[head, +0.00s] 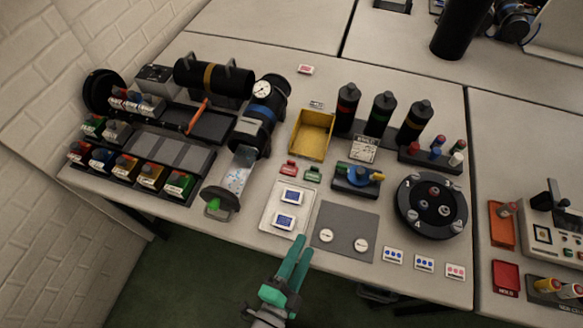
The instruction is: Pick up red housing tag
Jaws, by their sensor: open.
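A small red tag-like piece (289,168) lies on the table beside a similar green piece (312,174), just above the pale tray. It looks like the red housing tag, but any lettering is too small to read. My gripper (303,244) is at the table's front edge, below the red piece in the picture and well apart from it. Its two green fingers point up toward the table, are open and hold nothing visible.
A pale tray (268,222) with two blue-screened pieces and a grey mat (343,211) with two round discs lie near my gripper. A yellow bin (330,133), a clear-ended cylinder (233,176) and a blue-knobbed fixture (357,189) surround the red piece.

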